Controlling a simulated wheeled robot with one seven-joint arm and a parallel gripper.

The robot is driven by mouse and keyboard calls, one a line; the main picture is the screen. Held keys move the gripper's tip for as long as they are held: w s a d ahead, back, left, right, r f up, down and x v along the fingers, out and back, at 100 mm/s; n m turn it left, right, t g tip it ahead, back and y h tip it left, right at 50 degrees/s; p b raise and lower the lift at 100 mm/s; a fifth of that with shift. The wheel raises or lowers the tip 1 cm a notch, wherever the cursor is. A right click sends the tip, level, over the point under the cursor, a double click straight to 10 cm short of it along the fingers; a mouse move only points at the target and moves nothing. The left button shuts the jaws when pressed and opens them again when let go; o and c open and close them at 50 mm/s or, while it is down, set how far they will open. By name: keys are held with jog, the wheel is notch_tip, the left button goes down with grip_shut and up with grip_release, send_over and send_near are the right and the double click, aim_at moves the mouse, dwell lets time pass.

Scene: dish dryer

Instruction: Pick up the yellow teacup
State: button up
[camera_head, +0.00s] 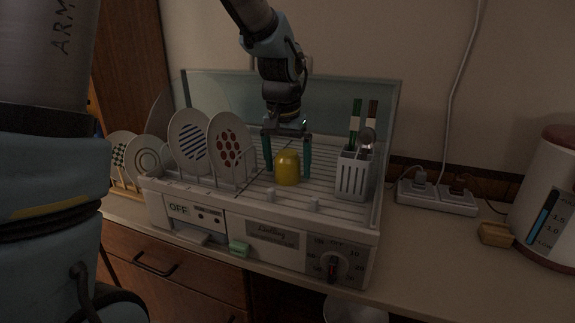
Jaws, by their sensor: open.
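The yellow teacup (287,168) stands on the ribbed rack of the dish dryer (200,193), right of the plates. My gripper (287,175) comes down from above with its two teal fingers apart, one to the left and one to the right of the cup. The fingers look open, with gaps between them and the cup. The cup covers part of the space between the fingers, so I cannot tell its exact depth relative to them. No handle shows on the cup.
Patterned plates (229,141) stand upright close to the left finger. A white cutlery holder (353,176) with chopsticks and a spoon stands close on the right. A clear cover (345,95) rises behind. A power strip (437,197) and a kettle (548,205) are further right.

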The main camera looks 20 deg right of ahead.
jog(key=c, duration=1.4)
jog(key=shift+r, duration=0.1)
jog(key=shift+c, duration=0.2)
notch_tip(320, 180, up, 26)
jog(key=shift+r, duration=0.15)
notch_tip(320, 180, up, 5)
jog(key=p, duration=0.3)
send_over(288, 152)
jog(key=shift+a, duration=0.1)
